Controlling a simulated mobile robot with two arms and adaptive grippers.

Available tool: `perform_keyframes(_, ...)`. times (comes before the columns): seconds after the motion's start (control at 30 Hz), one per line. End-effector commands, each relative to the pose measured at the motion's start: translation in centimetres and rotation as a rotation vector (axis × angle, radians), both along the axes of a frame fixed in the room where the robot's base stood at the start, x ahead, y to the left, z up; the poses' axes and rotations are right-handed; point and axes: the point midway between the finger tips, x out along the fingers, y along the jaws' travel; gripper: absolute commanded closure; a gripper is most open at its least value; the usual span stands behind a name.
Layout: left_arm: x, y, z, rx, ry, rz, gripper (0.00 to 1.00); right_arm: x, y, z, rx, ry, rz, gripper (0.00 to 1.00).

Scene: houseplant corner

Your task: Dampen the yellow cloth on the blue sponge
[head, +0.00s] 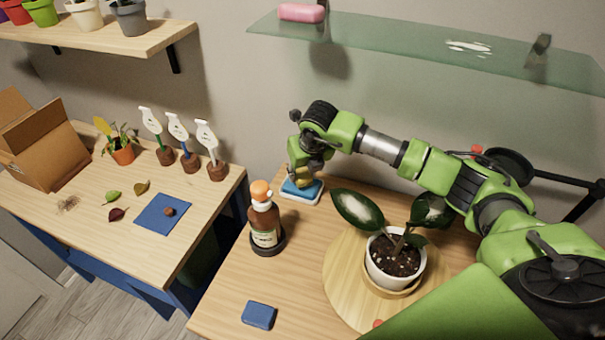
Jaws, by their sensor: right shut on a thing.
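My right gripper (304,172) reaches in from the right and points down at the back left of the near table. It is shut on the yellow cloth (296,177), of which only a small part shows; the fingers hide the rest. The blue sponge (313,190) lies in a white dish (303,201) directly under the gripper. The cloth is at or just above the sponge; I cannot tell whether they touch. My left gripper is not in view.
A brown bottle with an orange cap (264,220) stands left of the dish. A potted plant (395,255) stands on a round wooden board (345,300) to the right. A blue block (259,315) lies at the front. A glass shelf (420,45) hangs above.

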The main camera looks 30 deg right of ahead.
Motion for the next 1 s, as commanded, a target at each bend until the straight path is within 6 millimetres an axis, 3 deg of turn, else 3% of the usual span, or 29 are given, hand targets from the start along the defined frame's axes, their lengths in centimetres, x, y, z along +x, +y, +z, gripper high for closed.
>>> perform_keyframes(0.57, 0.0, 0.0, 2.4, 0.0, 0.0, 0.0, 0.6, 0.1, 0.0, 5.0, 0.0, -0.004, 0.0, 0.85)
perform_keyframes(1.0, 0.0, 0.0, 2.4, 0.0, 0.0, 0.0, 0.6, 0.1, 0.0, 5.1, 0.0, -0.002, -0.001, 0.85)
